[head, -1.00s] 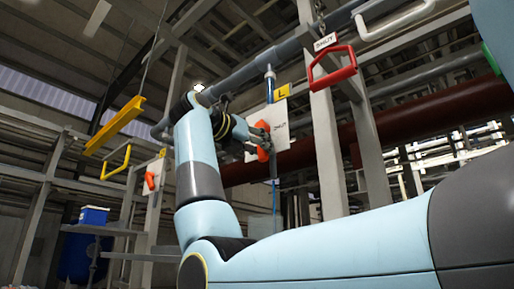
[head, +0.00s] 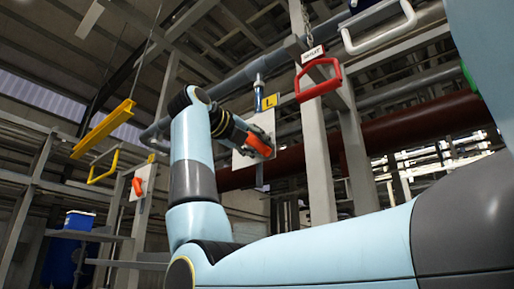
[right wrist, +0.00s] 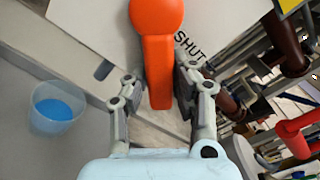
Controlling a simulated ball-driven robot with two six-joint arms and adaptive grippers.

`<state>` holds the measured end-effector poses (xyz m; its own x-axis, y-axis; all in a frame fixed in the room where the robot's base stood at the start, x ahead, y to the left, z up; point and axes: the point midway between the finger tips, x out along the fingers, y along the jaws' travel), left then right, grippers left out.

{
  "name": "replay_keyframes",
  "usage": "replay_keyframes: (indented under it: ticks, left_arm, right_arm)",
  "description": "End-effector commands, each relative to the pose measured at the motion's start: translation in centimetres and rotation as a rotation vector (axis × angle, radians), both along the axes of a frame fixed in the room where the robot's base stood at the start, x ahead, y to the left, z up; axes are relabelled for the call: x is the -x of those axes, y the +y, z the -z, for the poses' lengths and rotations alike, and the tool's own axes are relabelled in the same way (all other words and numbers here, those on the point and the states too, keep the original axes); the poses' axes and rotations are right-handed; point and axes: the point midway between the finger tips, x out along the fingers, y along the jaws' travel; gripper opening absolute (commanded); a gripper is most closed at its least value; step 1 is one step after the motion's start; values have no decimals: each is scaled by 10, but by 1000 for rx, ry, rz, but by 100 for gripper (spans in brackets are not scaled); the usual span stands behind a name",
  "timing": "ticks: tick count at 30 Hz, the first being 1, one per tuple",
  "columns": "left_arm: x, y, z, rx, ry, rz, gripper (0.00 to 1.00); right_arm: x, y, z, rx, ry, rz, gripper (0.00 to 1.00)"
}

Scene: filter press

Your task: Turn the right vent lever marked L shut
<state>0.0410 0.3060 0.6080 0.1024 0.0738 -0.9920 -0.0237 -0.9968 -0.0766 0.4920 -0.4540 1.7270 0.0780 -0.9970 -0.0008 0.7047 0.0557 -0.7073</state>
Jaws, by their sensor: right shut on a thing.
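The orange vent lever (head: 262,147) is mounted on a pale plate (head: 240,159) below the yellow L tag (head: 269,102). It slants from upper left to lower right in the head view. My right gripper (head: 246,138) is shut on the lever, reaching it from the left. In the right wrist view, the lever's round hub (right wrist: 155,14) is at the top and its handle runs down between my fingers (right wrist: 152,92). The SHUT mark (right wrist: 190,48) is on the plate, right of the handle. My left gripper is not in view.
A second orange lever (head: 137,186) is on a plate at left. A red handle (head: 319,78) hangs under a tag near a grey post (head: 317,150), right of the lever. A yellow beam (head: 103,129) hangs at left. Pipes run behind the plate.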

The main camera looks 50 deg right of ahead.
Motion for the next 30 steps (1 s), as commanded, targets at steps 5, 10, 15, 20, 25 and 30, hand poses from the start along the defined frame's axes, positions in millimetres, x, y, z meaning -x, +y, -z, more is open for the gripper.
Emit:
replay_keyframes:
  ticks: [5,10,15,20,25,30]
  left_arm:
    - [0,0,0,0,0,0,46]
    - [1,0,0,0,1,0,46]
    - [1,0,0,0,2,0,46]
    - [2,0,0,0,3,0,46]
    - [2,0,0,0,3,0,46]
    - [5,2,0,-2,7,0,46]
  right_arm:
    - [1,0,-1,3,15,-1,0]
    - [0,0,-2,4,18,-1,0]
    - [0,0,-2,5,18,-1,24]
    - [0,0,-1,3,17,-1,45]
    - [0,0,-1,3,16,0,48]
    - [0,3,-1,2,15,-1,48]
